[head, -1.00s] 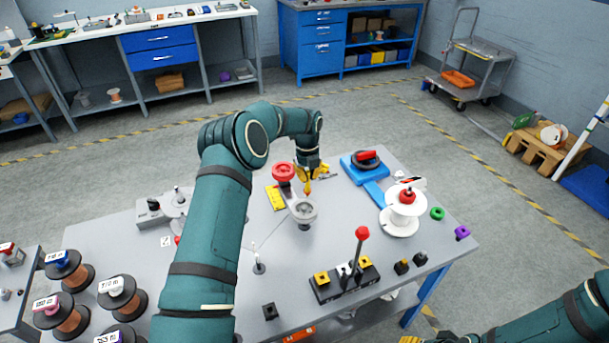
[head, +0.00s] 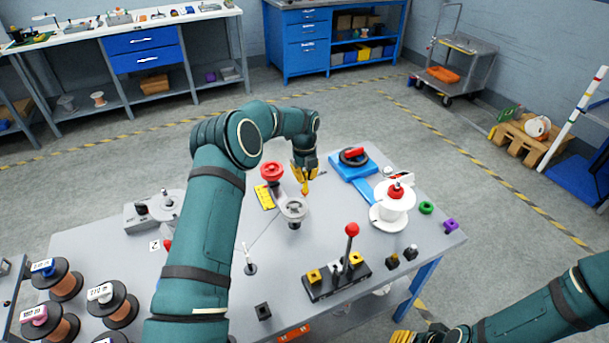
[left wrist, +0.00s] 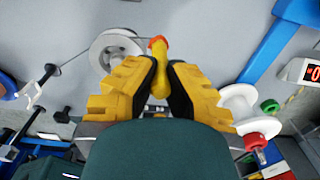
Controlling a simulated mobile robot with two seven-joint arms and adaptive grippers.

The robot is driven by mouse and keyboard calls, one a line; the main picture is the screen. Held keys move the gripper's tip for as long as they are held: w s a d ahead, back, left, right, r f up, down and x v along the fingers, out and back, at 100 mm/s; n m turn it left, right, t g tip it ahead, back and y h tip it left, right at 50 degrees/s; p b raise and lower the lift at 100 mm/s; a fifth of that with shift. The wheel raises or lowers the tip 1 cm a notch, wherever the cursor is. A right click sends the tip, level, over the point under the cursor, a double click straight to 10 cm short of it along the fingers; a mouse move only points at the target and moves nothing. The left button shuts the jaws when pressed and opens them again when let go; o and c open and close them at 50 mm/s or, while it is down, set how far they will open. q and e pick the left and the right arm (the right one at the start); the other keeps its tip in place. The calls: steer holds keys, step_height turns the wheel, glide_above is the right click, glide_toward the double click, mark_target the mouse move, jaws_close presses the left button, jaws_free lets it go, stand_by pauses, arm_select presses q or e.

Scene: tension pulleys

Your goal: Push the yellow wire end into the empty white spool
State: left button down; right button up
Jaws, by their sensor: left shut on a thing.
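My left gripper (head: 305,172) is shut on the yellow wire end (left wrist: 158,68), a short yellow piece with an orange tip, in the left wrist view. In the head view the orange tip (head: 304,189) points down from the fingers, above the table near the grey pulley (head: 292,209). The pulley also shows in the left wrist view (left wrist: 108,47). The empty white spool (head: 390,213) stands upright to the right of the gripper with a red knob on top, apart from the wire end. It also shows in the left wrist view (left wrist: 238,112). My right gripper (head: 405,337) is at the bottom edge, partly cut off.
A blue crank base (head: 357,168) stands between the gripper and the spool's far side. A lever block with a red ball (head: 351,229) is in front. Copper spools (head: 112,304) stand at the left. Green and purple parts (head: 451,225) lie right of the spool.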

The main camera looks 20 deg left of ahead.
arm_select(q)
steer(key=w+d, duration=0.2)
steer(key=d, duration=1.7)
steer(key=shift+w+b, duration=0.3)
steer(key=shift+w, duration=0.05)
stand_by(0.7)
steer(key=shift+r, duration=0.1)
step_height(320, 180, up, 8)
steer(key=p, duration=0.5)
stand_by(0.5)
steer(key=shift+d, duration=0.1)
